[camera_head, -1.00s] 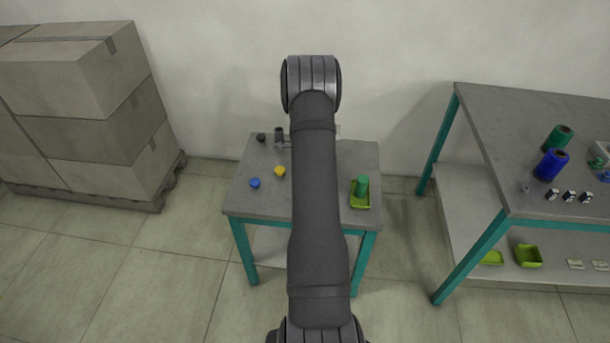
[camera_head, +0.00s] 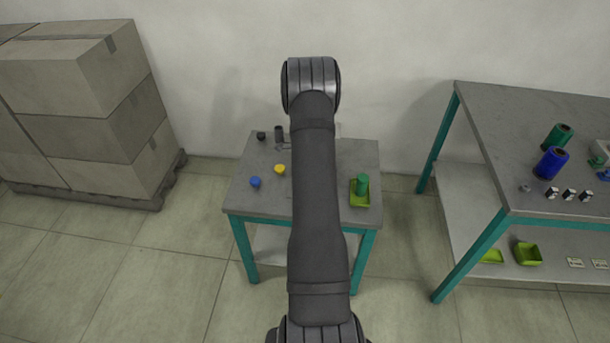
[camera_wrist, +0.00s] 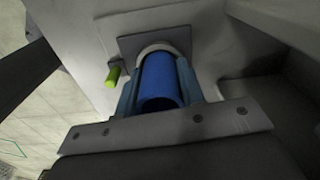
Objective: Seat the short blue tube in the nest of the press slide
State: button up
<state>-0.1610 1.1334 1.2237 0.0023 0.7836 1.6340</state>
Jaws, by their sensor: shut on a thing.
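In the wrist view the short blue tube (camera_wrist: 160,82) is held between the two fingers of my gripper (camera_wrist: 159,92), which are shut on its sides. A pale curved rim (camera_wrist: 160,48) shows around the tube's far end, in front of a dark grey plate (camera_wrist: 155,38). This looks like the nest of the press slide, but I cannot tell how deep the tube sits or whether it touches. In the head view my arm covers the gripper, the tube and the slide.
In the head view the small table carries a blue knob (camera_head: 254,182), a yellow knob (camera_head: 280,169), dark cylinders (camera_head: 279,133) and a green cylinder (camera_head: 362,184) in a lime tray (camera_head: 360,201). A larger table (camera_head: 480,110) stands right, with green and blue spools; boxes (camera_head: 80,90) stand left.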

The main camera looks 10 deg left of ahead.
jog(key=shift+s+f, duration=0.15)
jog(key=shift+f, duration=0.15)
jog(key=o, duration=1)
jog(key=shift+s+f, duration=0.15)
jog(key=shift+o, duration=0.2)
notch_tip(320, 180, up, 8)
jog(key=shift+w+f, duration=0.25)
notch_tip(320, 180, down, 7)
jog(key=shift+f, duration=0.1)
jog(key=shift+r, duration=0.25)
